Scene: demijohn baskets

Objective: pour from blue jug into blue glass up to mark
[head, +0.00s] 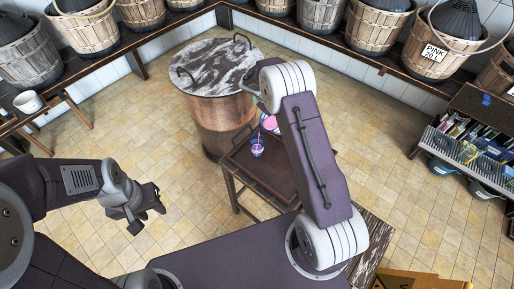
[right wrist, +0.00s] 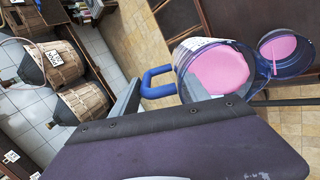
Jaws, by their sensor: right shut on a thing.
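The blue jug (right wrist: 215,72), with pink liquid inside, is tilted toward the blue glass (right wrist: 284,50). My right gripper (right wrist: 138,93) is shut on the jug at its blue handle. In the head view the jug (head: 270,123) is partly hidden by my right arm. A thin pink stream runs from it down to the glass (head: 257,149), which stands upright on a dark tray (head: 262,178). Pink liquid shows in the glass; its mark cannot be made out. My left gripper (head: 147,211) looks open and empty, over the floor at left.
A copper vat (head: 219,127) with a marbled lid stands behind the tray. Demijohn baskets (head: 375,28) line the wall shelves. The tiled floor at left is clear.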

